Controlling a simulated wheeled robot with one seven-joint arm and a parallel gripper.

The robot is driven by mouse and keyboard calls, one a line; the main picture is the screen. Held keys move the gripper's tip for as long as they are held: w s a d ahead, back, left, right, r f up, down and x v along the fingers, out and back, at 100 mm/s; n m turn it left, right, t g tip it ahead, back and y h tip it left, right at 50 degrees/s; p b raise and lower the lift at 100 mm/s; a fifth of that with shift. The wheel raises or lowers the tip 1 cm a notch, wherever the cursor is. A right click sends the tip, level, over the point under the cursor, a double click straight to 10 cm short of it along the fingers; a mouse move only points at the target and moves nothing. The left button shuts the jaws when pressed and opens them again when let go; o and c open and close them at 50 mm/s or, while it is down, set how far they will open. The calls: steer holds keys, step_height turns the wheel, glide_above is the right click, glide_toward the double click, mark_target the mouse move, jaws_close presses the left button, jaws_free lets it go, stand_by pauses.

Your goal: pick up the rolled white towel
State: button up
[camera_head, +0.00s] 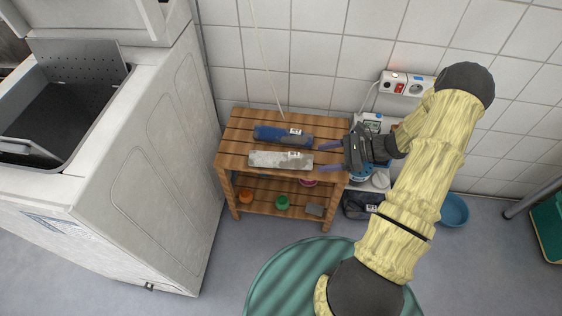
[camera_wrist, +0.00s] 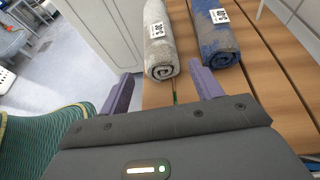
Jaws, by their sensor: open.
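The rolled white towel (camera_head: 281,160) lies on the front part of a slatted wooden table (camera_head: 240,127), a tag on its upper side. It looks greyish white. In the wrist view, the white towel (camera_wrist: 158,42) lies with its spiral end facing me, ahead of and between my open fingers. My gripper (camera_head: 331,157) is open and empty at the right end of the table, its fingers pointing left. In the wrist view, the gripper (camera_wrist: 162,92) has one finger on each side of the towel's line; the towel's end appears just beyond the fingertips.
A rolled blue towel (camera_head: 283,137) lies parallel behind the white one, close to it; its end (camera_wrist: 217,45) is near my right finger in the wrist view. A white washing machine (camera_head: 150,190) stands left. A tiled wall (camera_head: 300,60) is behind. A round green-striped surface (camera_head: 290,275) is in front.

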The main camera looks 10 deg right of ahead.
mark_target(304, 161)
steer(key=shift+x, duration=1.35)
steer(key=b+x, duration=0.1)
steer(key=x, duration=0.1)
steer(key=f+b+x, duration=0.1)
steer(key=b+x, duration=0.1)
steer(key=shift+w+a+f, duration=0.1)
steer(key=shift+w, duration=0.1)
steer(key=shift+w+a, duration=0.1)
steer(key=shift+a, duration=0.2)
steer(key=c, duration=0.8)
steer(key=shift+c, duration=0.2)
